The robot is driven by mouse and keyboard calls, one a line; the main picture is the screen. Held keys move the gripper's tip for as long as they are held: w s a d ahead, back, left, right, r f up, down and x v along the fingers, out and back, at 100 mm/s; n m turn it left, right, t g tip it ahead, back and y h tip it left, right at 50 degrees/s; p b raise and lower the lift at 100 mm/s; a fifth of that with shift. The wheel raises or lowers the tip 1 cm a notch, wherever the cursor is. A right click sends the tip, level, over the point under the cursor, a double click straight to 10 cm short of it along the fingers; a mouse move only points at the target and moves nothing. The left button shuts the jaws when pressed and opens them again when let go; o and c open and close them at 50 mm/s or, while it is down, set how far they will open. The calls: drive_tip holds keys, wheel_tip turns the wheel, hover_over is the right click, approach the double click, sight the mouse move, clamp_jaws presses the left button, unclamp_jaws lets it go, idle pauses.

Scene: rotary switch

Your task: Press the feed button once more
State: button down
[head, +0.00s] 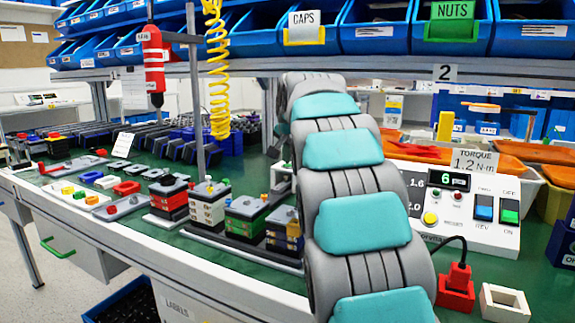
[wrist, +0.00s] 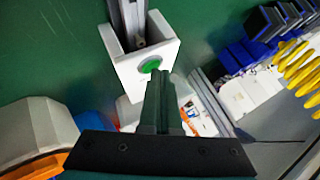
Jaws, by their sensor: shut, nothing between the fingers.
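The green button (wrist: 150,65) sits on the face of a white block (wrist: 128,72) in the wrist view. My gripper (wrist: 159,78) is shut and empty, its dark fingertips just below and right of the button in that picture. The tips overlap the block's lower edge; I cannot tell whether they touch the button.
A white control box (head: 455,205) with a display showing 6 stands right of my arm. A red screwdriver (head: 153,62) and a yellow coiled hose (head: 217,75) hang at left. Stacked coloured blocks (head: 207,205) stand on the green bench; blue bins (head: 375,28) line the shelf above.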

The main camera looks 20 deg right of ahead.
sight(287, 168)
idle(0.3)
drive_tip(key=shift+r+p, duration=0.65)
drive_tip(key=shift+r, duration=0.15)
wheel_tip(287, 168, up, 5)
drive_tip(key=p, duration=0.3)
idle(0.9)
